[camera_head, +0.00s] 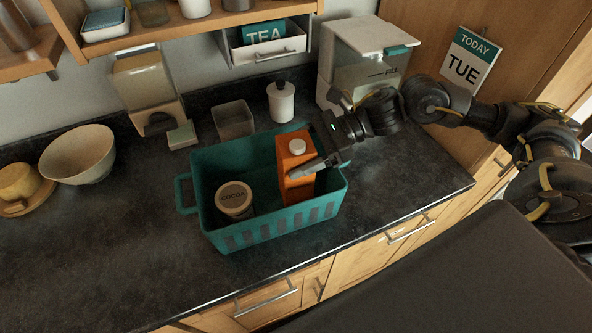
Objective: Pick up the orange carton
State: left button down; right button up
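The orange carton (293,150) with a round white cap stands upright in the right part of a teal basket (272,232) on the dark counter. My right gripper (312,160) reaches in from the right at the carton. One grey finger lies across the carton's front right side, over the basket. The other finger is not clearly seen, so I cannot tell whether the gripper is closed on the carton. The carton's lower part is hidden by the basket's front wall. My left gripper is out of view.
Behind are a grey square container (233,120), a white lidded canister (281,103) and a white dispenser (362,45). A cream bowl (78,154) stands left. The counter's front left is clear.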

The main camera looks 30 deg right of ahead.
grip_shut()
jog(key=shift+r, duration=0.15)
